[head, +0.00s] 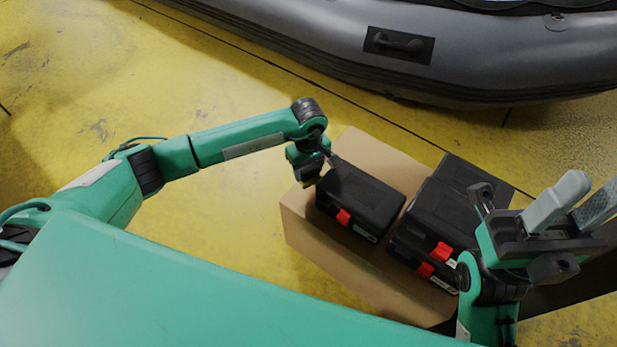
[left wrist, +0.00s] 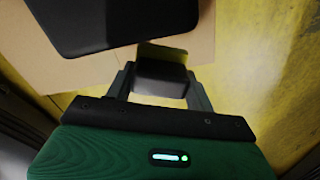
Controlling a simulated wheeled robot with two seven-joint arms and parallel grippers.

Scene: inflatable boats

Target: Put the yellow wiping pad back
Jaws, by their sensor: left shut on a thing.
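My left gripper (head: 309,178) is at the left edge of a cardboard box, beside a black case. In the left wrist view its two fingers (left wrist: 160,85) are shut on a small dark block with a dull yellow strip on its far side, which I take to be the yellow wiping pad (left wrist: 162,52). In the head view the pad is mostly hidden by the gripper. Whether the pad touches the cardboard I cannot tell. My right gripper (head: 580,202) is raised at the right, its pale fingers apart and nothing seen between them.
The cardboard box (head: 300,232) carries black cases with red latches, one (head: 362,198) close to my left gripper and several (head: 445,205) to the right. A grey inflatable boat (head: 330,50) lies at the back. The yellow floor (head: 225,90) at the left is clear.

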